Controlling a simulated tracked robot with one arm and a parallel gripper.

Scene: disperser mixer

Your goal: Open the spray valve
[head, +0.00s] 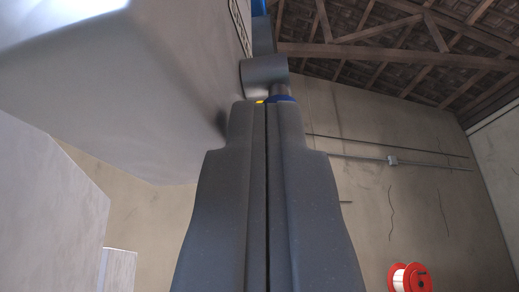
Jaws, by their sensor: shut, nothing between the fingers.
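My gripper (266,104) is shut and empty, its two dark grey fingers pressed together and pointing up the middle of the head view. A small yellow bit shows at the fingertips. Another blue piece (260,7) shows at the top edge, above the fitting. The fingertips hide part of the fitting's lower end, and I cannot tell whether they touch it.
A large smooth grey metal body (120,95) fills the upper left, close beside the gripper. Light grey boxes (55,215) stand at lower left. To the right is open room, with a concrete wall and a red and white reel (408,279). Wooden roof beams are overhead.

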